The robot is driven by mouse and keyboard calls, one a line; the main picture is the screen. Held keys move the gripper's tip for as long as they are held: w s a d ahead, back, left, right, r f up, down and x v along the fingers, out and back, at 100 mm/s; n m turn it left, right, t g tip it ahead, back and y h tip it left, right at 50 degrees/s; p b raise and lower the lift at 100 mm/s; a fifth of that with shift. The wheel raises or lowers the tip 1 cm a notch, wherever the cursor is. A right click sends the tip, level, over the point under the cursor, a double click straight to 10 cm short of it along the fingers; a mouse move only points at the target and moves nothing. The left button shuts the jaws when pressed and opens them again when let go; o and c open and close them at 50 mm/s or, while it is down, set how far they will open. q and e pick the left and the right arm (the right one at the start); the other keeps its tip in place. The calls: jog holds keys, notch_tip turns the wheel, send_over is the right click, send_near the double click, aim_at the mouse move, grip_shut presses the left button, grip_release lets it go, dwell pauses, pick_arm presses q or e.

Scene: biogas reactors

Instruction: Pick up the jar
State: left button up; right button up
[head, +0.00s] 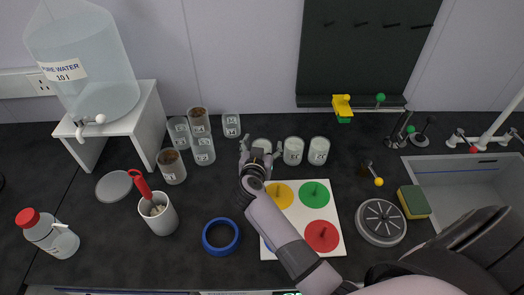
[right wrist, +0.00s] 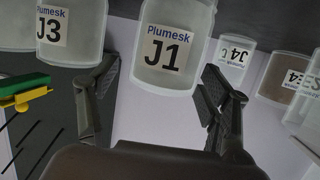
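A frosted jar labelled Plumesk J1 (right wrist: 172,50) stands between the two fingers of my right gripper (right wrist: 160,85) in the right wrist view. The fingers are spread, one on each side of it. A gap shows at the left finger; contact at the right finger is unclear. In the head view my right gripper (head: 260,153) is at the back of the bench, with that jar (head: 262,143) mostly hidden behind it. A jar labelled J3 (right wrist: 70,28) stands beside it, also in the head view (head: 293,150). Another jar (head: 318,150) is further right. My left gripper is not in view.
Jars J4 (head: 231,125) and several others, some with brown contents (head: 172,165), stand left of my gripper. A board with coloured discs (head: 335,245) lies under my arm. A blue ring (head: 221,236), a white cup (head: 158,215) and a water tank (head: 85,60) are further left.

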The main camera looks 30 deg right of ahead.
jog(key=shift+c, duration=1.2)
jog(key=shift+w, duration=0.1)
jog(key=c, duration=0.9)
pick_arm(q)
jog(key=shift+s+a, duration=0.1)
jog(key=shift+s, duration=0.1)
pick_arm(e)
jog(key=shift+c, duration=0.2)
jog(key=shift+r, duration=0.5)
notch_tip(320, 180, up, 18)
jog(key=p, duration=0.2)
notch_tip(320, 180, up, 11)
jog(key=p, duration=1.4)
send_over(262, 145)
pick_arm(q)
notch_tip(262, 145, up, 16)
pick_arm(e)
jog(key=shift+w+r, duration=0.1)
jog(key=shift+r, duration=0.85)
